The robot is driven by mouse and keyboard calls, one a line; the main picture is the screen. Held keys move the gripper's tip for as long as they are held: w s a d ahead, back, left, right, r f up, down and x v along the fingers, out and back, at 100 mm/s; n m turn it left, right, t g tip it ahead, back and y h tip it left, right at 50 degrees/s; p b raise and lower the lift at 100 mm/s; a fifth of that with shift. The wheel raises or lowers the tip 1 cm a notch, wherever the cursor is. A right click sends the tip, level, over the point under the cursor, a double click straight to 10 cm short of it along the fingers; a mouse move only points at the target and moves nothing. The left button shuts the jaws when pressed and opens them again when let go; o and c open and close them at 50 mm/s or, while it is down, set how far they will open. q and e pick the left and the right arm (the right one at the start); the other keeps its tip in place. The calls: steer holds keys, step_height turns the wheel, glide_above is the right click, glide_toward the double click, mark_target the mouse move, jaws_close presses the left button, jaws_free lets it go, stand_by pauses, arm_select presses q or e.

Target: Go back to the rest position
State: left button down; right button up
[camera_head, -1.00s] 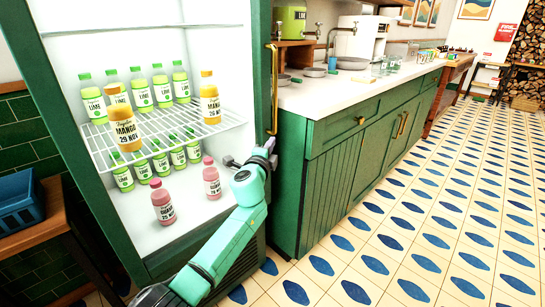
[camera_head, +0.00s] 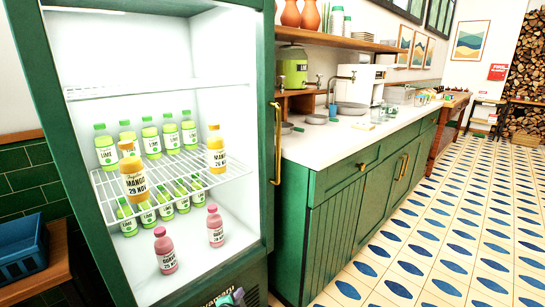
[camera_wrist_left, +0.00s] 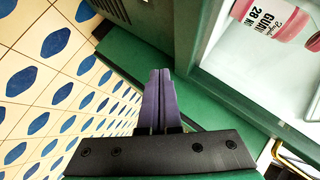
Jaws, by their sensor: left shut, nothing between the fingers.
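Only a small part of my left gripper (camera_head: 232,297) shows at the bottom edge of the head view, low in front of the fridge. In the left wrist view the two purple fingers (camera_wrist_left: 160,85) are together with nothing between them. They are outside the fridge, over its green frame edge, apart from any bottle. Most of the left arm is out of the head view. My right gripper does not show.
The open fridge (camera_head: 228,240) holds green lime bottles (camera_head: 151,138), two orange mango bottles (camera_head: 133,180) and two pink bottles (camera_head: 166,252). A green counter (camera_head: 335,225) with a gold handle stands to the right. Tiled floor (camera_head: 440,245) beyond is clear.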

arm_select(q)
steer(key=s+a+f+n+g+y, duration=0.1)
steer(key=s+a+f+n+g, duration=0.3)
steer(key=s+f, duration=0.7)
steer(key=s+a+f+n+g, duration=0.25)
steer(key=s+a+f, duration=0.35)
steer(key=s+f, duration=0.5)
steer(key=s+a+f+n+g, duration=0.25)
steer(key=s+f, duration=0.25)
steer(key=s, duration=0.6)
steer(key=s+a+f+n+g, duration=0.2)
steer(key=s+f+n, duration=0.15)
steer(key=s, duration=0.85)
steer(key=s+a+r+m+p, duration=0.1)
steer(key=s+r+p, duration=0.2)
steer(key=r+p, duration=1.1)
steer(key=p, duration=0.3)
steer(key=shift+s+r+y, duration=0.2)
steer(key=shift+s+y, duration=0.1)
steer(key=shift+s, duration=0.1)
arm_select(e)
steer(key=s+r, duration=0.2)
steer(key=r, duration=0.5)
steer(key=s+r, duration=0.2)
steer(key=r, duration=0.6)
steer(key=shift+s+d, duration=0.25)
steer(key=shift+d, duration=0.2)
